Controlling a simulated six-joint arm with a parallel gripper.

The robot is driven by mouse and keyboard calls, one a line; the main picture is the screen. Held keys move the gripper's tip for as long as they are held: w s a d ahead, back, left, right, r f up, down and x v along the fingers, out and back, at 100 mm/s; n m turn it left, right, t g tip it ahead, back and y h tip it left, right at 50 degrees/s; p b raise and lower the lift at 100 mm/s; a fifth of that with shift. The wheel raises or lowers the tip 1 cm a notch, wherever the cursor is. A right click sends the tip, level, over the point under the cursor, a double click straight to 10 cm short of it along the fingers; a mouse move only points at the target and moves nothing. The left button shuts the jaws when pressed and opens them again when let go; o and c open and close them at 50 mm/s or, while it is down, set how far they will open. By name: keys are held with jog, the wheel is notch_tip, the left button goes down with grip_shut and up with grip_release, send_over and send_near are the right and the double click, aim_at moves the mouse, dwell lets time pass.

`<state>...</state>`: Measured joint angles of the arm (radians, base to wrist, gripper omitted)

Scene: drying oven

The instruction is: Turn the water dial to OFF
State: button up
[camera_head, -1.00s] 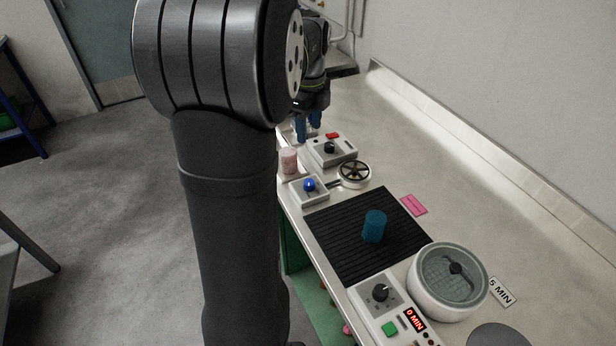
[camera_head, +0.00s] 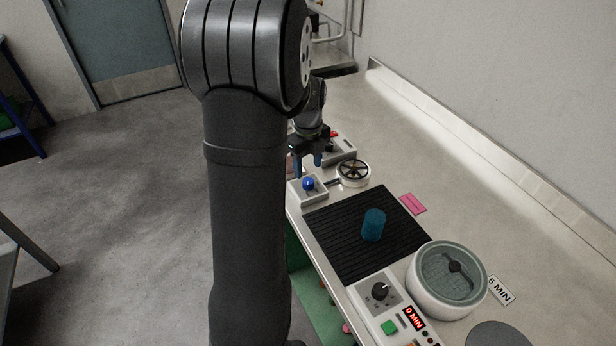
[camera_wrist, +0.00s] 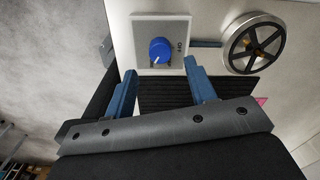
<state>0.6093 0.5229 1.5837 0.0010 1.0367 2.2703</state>
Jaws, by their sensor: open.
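The water dial is a blue round knob (camera_head: 308,184) on a light grey square plate at the bench's left edge. In the wrist view the blue knob (camera_wrist: 160,50) shows ahead of the fingers, with lettering to its right that I cannot read for sure. A small white mark sits at the knob's lower edge. My gripper (camera_head: 308,163) is open and empty, above and just behind the dial in the head view. Its two blue fingers also show in the wrist view (camera_wrist: 161,92), one on each side below the knob, not touching it.
A spoked wheel (camera_head: 353,172) joins the dial box by a rod, close on the right. A black ribbed mat (camera_head: 345,262) carries a blue cylinder (camera_head: 373,225). A round lidded pot (camera_head: 448,281) and a timer panel (camera_head: 380,292) stand nearer.

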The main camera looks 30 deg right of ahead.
aim_at(308, 181)
notch_tip(308, 181, down, 5)
jog(key=shift+f, duration=0.1)
dwell(0.3)
jog(key=c, duration=1)
